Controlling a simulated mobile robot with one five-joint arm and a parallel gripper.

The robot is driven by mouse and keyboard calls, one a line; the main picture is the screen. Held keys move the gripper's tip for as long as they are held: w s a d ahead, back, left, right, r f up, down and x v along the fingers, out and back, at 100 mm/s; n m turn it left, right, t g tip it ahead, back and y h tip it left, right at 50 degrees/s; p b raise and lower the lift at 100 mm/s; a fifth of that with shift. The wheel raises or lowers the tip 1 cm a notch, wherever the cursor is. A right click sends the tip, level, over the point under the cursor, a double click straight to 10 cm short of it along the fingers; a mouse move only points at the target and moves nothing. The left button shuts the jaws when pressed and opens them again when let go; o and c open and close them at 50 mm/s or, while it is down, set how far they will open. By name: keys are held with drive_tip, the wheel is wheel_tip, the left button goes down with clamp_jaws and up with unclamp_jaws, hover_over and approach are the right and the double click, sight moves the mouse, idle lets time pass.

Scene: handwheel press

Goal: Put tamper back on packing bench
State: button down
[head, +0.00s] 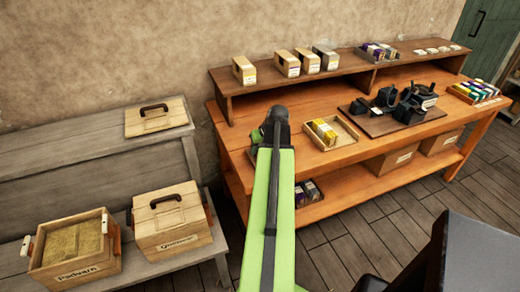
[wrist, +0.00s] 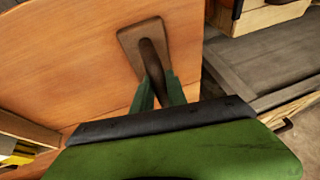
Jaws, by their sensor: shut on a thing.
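The tamper (wrist: 130,38) shows in the wrist view as a flat brown wooden block with a dark upright handle. My gripper (wrist: 158,88) is shut on the handle, with one green finger on each side. The block is over the bare orange-brown top of the packing bench (wrist: 65,75), near its edge; I cannot tell whether it rests on it. In the head view my arm reaches the left end of the bench (head: 370,138), and my gripper (head: 275,122) is mostly hidden behind my own arm. The tamper cannot be made out there.
On the bench are a tray of yellow packets (head: 332,132), a black press on a board (head: 400,108) and a colourful box tray (head: 475,92). A raised shelf (head: 340,75) holds cartons. A grey side bench (head: 85,160) stands left, with wooden boxes (head: 170,225) on its lower level.

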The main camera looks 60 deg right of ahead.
drive_tip(key=c, duration=1.3)
unclamp_jaws()
drive_tip(key=shift+f, duration=0.1)
drive_tip(key=shift+r+p, duration=0.4)
drive_tip(key=p+v, duration=1)
drive_tip(key=v, duration=0.1)
drive_tip(key=shift+s+r, duration=0.2)
